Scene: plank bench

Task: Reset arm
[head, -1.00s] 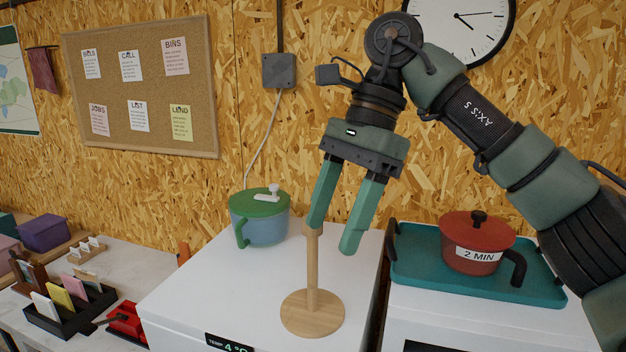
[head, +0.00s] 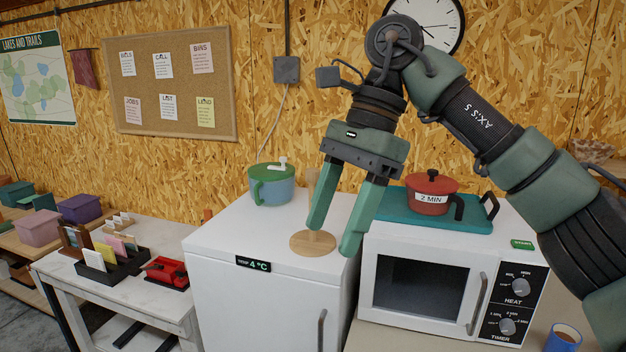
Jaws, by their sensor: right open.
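My right gripper (head: 336,229) hangs from the arm on the right. Its two green fingers point down and stand apart, with nothing between them that I can tell is held. A wooden stand (head: 313,243) with a round base and upright post is on the white fridge top, behind the fingers in this view. The left finger covers part of its post. My left gripper does not show.
A blue pot with green lid (head: 272,190) stands on the fridge (head: 235,225). A red pot (head: 431,197) sits on a teal tray (head: 470,222) on the microwave (head: 425,285). A side table with a card rack (head: 105,270) is at left. A blue mug (head: 563,338) is lower right.

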